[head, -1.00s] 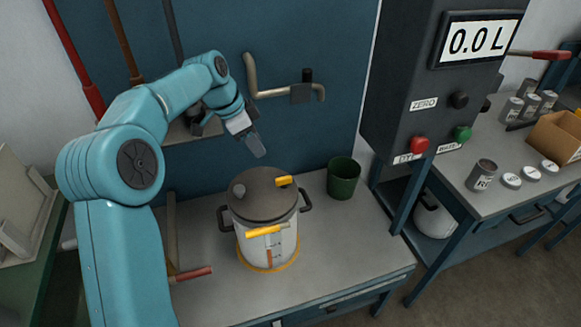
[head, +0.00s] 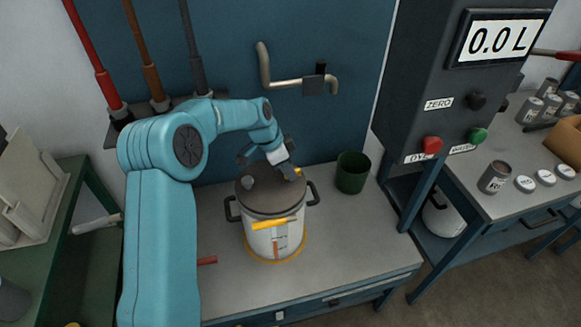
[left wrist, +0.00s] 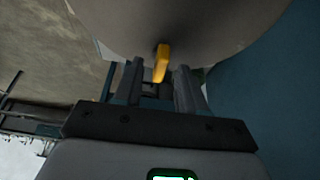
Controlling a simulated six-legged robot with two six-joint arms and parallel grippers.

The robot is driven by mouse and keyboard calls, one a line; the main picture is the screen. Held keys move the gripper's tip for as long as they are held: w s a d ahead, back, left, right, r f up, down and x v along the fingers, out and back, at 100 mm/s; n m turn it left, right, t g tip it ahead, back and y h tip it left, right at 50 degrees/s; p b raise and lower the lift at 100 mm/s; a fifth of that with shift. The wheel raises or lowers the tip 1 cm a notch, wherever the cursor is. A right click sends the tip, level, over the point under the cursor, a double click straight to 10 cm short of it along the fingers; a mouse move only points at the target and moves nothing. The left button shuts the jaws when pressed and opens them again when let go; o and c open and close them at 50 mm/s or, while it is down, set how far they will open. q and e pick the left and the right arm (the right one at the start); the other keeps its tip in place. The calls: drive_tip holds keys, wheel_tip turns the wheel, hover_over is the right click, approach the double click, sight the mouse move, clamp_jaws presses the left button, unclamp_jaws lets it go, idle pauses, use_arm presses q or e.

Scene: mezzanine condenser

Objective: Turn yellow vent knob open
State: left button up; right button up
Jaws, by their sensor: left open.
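A white pot (head: 262,240) with a dark lid (head: 262,197) stands on the grey bench. The yellow vent knob (head: 299,171) is at the lid's right side, partly hidden behind my left gripper (head: 288,171). In the left wrist view the yellow knob (left wrist: 161,62) lies between the lines of the two fingers, at or just beyond the tips. My left gripper (left wrist: 160,76) is open, with a gap on both sides of the knob; I cannot tell if it touches. A yellow bar (head: 274,224) is on the pot's front. My right gripper is not in view.
A green cup (head: 352,172) stands right of the pot. A bent pipe (head: 285,85) is on the blue wall behind. A dark dispenser box (head: 440,85) reading 0.0 L rises at the right.

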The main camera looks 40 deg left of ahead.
use_arm(q)
drive_tip(key=shift+w+d+f, duration=0.25)
drive_tip(key=shift+w+f, duration=0.05)
drive_tip(key=shift+f, duration=0.35)
clamp_jaws()
